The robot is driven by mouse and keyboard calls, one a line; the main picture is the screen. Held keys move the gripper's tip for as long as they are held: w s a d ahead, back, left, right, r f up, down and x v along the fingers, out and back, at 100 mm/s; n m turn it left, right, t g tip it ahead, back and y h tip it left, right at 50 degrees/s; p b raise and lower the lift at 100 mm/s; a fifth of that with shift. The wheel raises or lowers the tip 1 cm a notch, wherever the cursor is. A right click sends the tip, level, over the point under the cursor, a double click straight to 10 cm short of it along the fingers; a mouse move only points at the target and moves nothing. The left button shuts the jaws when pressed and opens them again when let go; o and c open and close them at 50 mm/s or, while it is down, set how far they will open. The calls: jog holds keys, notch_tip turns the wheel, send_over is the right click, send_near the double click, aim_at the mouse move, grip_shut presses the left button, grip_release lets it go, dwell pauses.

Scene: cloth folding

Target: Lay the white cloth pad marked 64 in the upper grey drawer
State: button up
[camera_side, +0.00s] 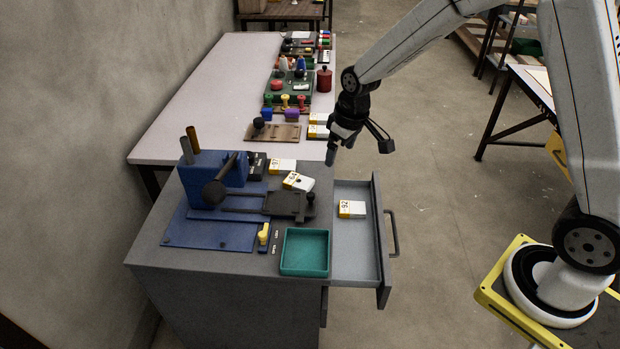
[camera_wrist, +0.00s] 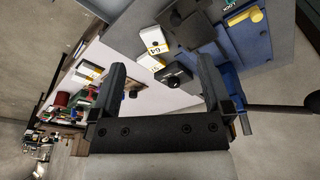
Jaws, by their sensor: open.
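The white cloth pad marked 64 (camera_side: 300,182) lies turned at an angle on the grey cabinet top, beside a dark grey plate with a knob. In the wrist view, the pad marked 64 (camera_wrist: 153,39) lies beyond the fingers. The upper grey drawer (camera_side: 354,256) is pulled open on the cabinet's right side. Another white pad, marked 92 (camera_side: 352,208), lies inside it. My gripper (camera_side: 338,152) is open and empty, up and to the right of the pad marked 64. Its two fingers (camera_wrist: 162,75) stand wide apart in the wrist view.
Another white pad (camera_side: 282,166) lies just behind the pad marked 64. A blue fixture with a lever (camera_side: 222,172) stands to the left. A teal tray (camera_side: 305,252) sits at the front. A pale bench (camera_side: 205,110) behind holds tools and more pads. The drawer's front part is clear.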

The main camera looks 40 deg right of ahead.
jog(key=s+r+m, duration=0.1)
jog(key=s+m, duration=0.1)
jog(key=s, duration=1.5)
jog(key=shift+a, duration=0.25)
jog(key=shift+r, duration=0.1)
jog(key=shift+c, duration=0.8)
jog(key=n+t+y, duration=0.1)
jog(key=n+t, duration=0.1)
jog(key=n, duration=0.2)
send_over(307, 183)
jog(key=s, duration=0.1)
jog(key=f, duration=1.2)
jog(key=shift+s+d+f, duration=0.1)
jog(key=shift+s+f, duration=0.1)
jog(key=shift+f, duration=0.15)
jog(key=shift+w+f+y, duration=0.3)
jog(key=shift+x, duration=1.25)
